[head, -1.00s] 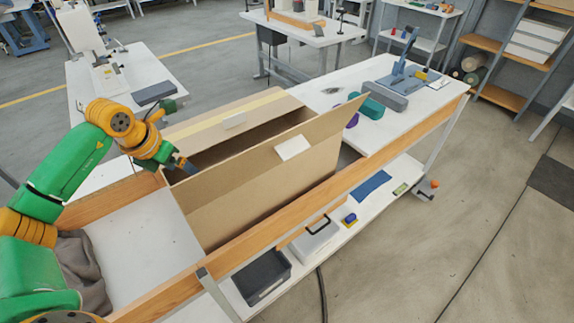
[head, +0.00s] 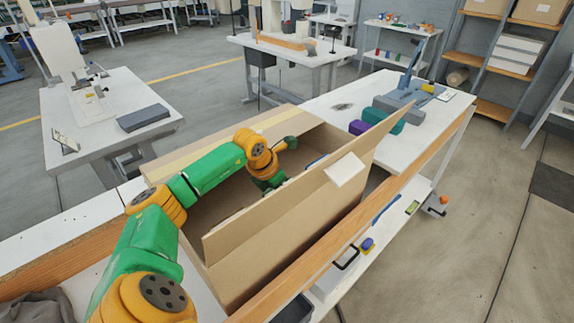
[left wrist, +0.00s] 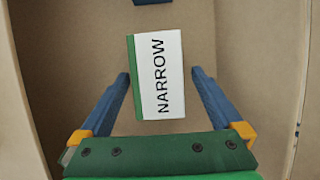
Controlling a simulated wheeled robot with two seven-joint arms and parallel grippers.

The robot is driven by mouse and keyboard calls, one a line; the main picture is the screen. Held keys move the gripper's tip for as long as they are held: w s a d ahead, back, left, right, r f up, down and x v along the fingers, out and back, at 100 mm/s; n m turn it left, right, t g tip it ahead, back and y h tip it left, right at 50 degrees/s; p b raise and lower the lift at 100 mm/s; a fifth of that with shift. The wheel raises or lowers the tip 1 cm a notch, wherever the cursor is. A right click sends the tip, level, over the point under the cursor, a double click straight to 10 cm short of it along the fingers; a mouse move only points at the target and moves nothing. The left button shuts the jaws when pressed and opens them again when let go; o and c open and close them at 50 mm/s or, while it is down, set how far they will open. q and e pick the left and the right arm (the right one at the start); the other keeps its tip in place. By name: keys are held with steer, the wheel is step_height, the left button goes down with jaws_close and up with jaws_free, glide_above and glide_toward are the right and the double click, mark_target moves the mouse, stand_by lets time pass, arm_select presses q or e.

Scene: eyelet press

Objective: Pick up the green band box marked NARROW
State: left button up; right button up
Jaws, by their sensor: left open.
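The green band box marked NARROW (left wrist: 157,77) shows in the left wrist view, with a white label face and a green strip on its left edge. It lies inside a large open cardboard box (head: 290,250). My left gripper (left wrist: 160,80) is open, with one blue finger on either side of the NARROW box and visible gaps to it. I cannot tell how far the fingertips are above the bottom. In the head view my left arm reaches over the cardboard box, and its raised flap and walls hide the NARROW box. My right gripper is not in view.
The cardboard walls stand close on both sides of my left gripper. A dark blue thing (left wrist: 153,2) shows at the top edge of the wrist view. A purple block (head: 359,127), a teal roll (head: 391,122) and a grey-blue press (head: 402,98) stand on the white table behind the box.

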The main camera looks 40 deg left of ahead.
arm_select(q)
steer(key=shift+x, duration=1.2)
steer(key=shift+a, duration=0.15)
steer(key=c, duration=1.4)
